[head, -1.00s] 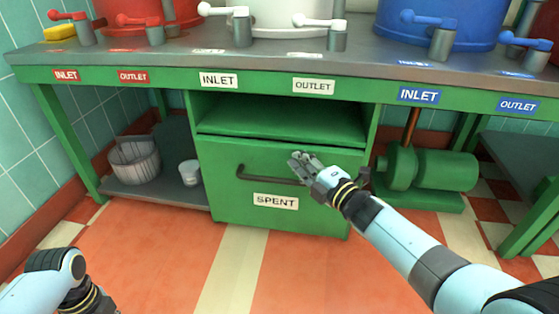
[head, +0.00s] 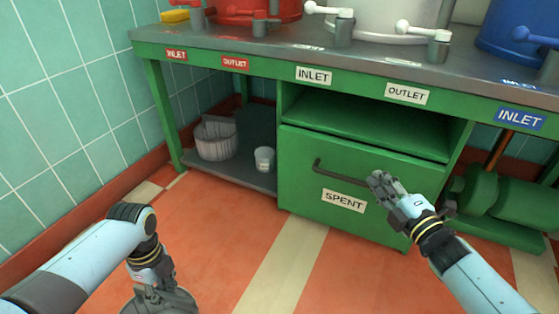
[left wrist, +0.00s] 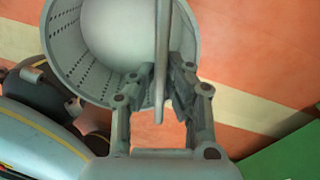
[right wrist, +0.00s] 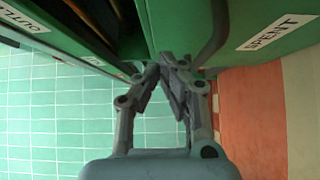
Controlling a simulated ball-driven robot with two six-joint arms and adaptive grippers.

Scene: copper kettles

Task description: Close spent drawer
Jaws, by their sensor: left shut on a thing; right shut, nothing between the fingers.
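The green drawer front (head: 300,185) with the SPENT label (head: 344,201) is under the bench, below an open shelf space. Its dark bar handle (head: 335,174) runs across the upper front. My right gripper (head: 382,182) is shut and empty, at the handle's right end in the head view; I cannot tell whether it touches. In the right wrist view, the label and a dark bar show beyond the fingers (right wrist: 172,64). I cannot tell how far the drawer stands out. My left gripper (left wrist: 166,75) is shut on the thin handle (left wrist: 161,50) of a grey perforated basket (left wrist: 62,45).
A pale bucket (head: 216,140) and a small white cup (head: 264,159) stand on the low shelf to the left. A green pump (head: 505,205) is right of the drawer. Kettles with taps stand on the bench top (head: 270,42).

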